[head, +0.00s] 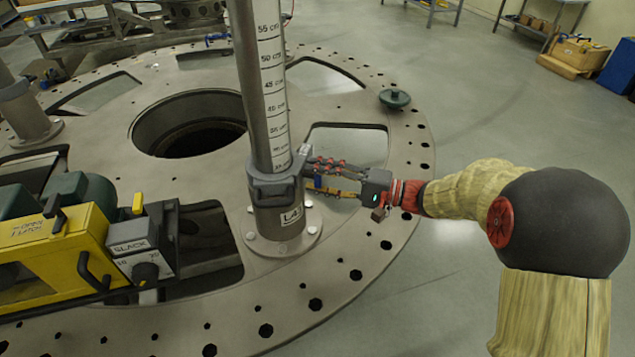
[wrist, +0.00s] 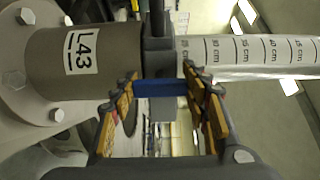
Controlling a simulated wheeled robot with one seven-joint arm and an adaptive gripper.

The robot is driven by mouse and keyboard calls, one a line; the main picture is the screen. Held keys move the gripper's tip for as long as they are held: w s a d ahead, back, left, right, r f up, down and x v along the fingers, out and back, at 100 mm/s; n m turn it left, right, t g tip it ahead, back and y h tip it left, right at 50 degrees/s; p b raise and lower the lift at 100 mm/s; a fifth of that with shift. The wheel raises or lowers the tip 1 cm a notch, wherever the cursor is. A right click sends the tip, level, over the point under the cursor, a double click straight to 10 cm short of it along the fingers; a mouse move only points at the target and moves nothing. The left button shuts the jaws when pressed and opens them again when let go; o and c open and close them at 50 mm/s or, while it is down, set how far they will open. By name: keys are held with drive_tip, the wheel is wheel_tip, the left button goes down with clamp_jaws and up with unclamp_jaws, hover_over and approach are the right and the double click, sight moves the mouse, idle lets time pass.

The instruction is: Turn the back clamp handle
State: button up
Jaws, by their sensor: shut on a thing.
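A grey post (head: 262,80) with a centimetre scale and an L43 label (head: 291,216) rises from the turret plate (head: 390,245). A dark grey clamp collar (head: 272,187) is around its lower part; it also shows in the wrist view (wrist: 158,55). My gripper (head: 310,175) reaches the collar's right side from the right. In the wrist view my gripper (wrist: 160,80) has its orange-padded fingers on both sides of a blue clamp handle (wrist: 160,88), shut on it. In the head view the handle is mostly hidden by the fingers.
A yellow machine (head: 60,250) with a SLACK dial stands on the plate at left. A dark green knob (head: 395,98) sits on the plate's right rim. Another blue handle (head: 215,38) shows at the back.

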idle(0.4)
drive_tip(key=o, duration=1.2)
drive_tip(key=shift+c, duration=0.2)
drive_tip(key=shift+d, duration=0.15)
drive_tip(key=v, duration=1.1)
drive_tip(key=shift+d, duration=0.35)
drive_tip(key=shift+s, duration=0.15)
